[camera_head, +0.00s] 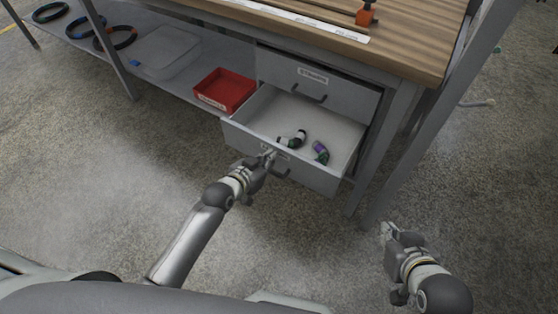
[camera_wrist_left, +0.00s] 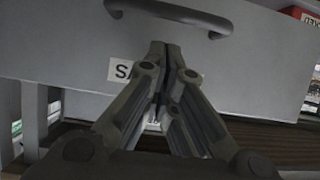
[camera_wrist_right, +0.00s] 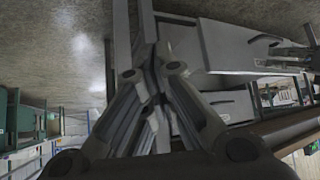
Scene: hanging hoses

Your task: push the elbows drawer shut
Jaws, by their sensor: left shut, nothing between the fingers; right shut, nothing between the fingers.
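The elbows drawer (camera_head: 235,134) is the lower drawer under the workbench and stands pulled out. My left gripper (camera_head: 270,154) is shut and empty at the drawer front, beside the dark handle (camera_head: 284,172). In the left wrist view the fingertips (camera_wrist_left: 172,46) lie over the front panel (camera_wrist_left: 235,75), beside a partly covered label (camera_wrist_left: 121,71); contact cannot be told. My right gripper (camera_head: 386,229) is shut and empty, over the floor right of the drawer.
The upper drawer (camera_head: 320,84) is shut. A red bin (camera_head: 225,91), a clear lidded box (camera_head: 166,52) and several hose coils (camera_head: 115,38) sit on the lower shelf at left. A grey bench leg (camera_head: 383,150) stands between the drawer and my right arm. Floor before the drawer is clear.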

